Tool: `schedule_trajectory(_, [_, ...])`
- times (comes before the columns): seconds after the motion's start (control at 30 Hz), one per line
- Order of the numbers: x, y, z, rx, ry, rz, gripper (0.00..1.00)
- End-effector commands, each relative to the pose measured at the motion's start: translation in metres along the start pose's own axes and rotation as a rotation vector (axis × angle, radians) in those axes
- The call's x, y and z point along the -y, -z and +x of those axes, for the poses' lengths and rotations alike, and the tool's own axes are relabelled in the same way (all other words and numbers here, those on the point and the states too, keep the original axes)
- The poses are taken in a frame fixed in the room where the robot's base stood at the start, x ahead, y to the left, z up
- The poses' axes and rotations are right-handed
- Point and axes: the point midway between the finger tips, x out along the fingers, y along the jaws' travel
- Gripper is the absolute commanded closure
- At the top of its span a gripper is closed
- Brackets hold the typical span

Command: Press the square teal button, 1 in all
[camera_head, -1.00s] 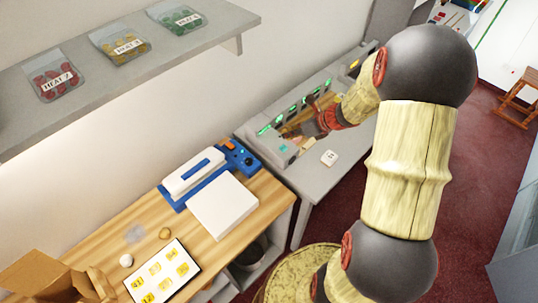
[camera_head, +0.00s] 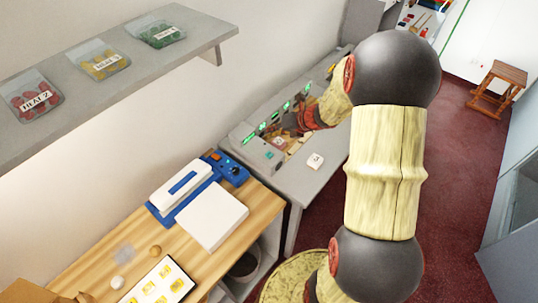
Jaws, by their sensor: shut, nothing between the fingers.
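A small square teal spot, which looks like the teal button (camera_head: 269,155), sits on the near end of the grey console (camera_head: 248,147) along the wall. It is too small to tell whether it is pressed. My gripper (camera_head: 286,124) is over the console, beyond the teal spot and slightly right of it in the picture. The gripper is small and dark here, shut and empty, and appears apart from the teal spot. My forearm covers part of the far end of the console.
Green lit displays (camera_head: 262,126) line the console's back. A small white labelled block (camera_head: 315,161) lies on the grey counter. A blue and white sealer (camera_head: 181,185) stands on the wooden table. A shelf (camera_head: 205,45) with bags hangs at left. A wooden stool (camera_head: 497,88) stands right.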

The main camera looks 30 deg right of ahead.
Motion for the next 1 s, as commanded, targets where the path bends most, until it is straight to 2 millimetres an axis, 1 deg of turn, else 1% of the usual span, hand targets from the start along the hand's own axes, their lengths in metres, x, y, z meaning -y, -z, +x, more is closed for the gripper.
schedule_trajectory(0.7, [0.039, 0.039, 0.053, -0.001, 0.0, 0.0, 1.0])
schedule_trajectory(0.83, [0.043, 0.043, 0.059, -0.001, 0.0, 0.0, 1.0])
schedule_trajectory(1.0, [0.043, 0.043, 0.059, 0.0, 0.0, -0.001, 1.0])
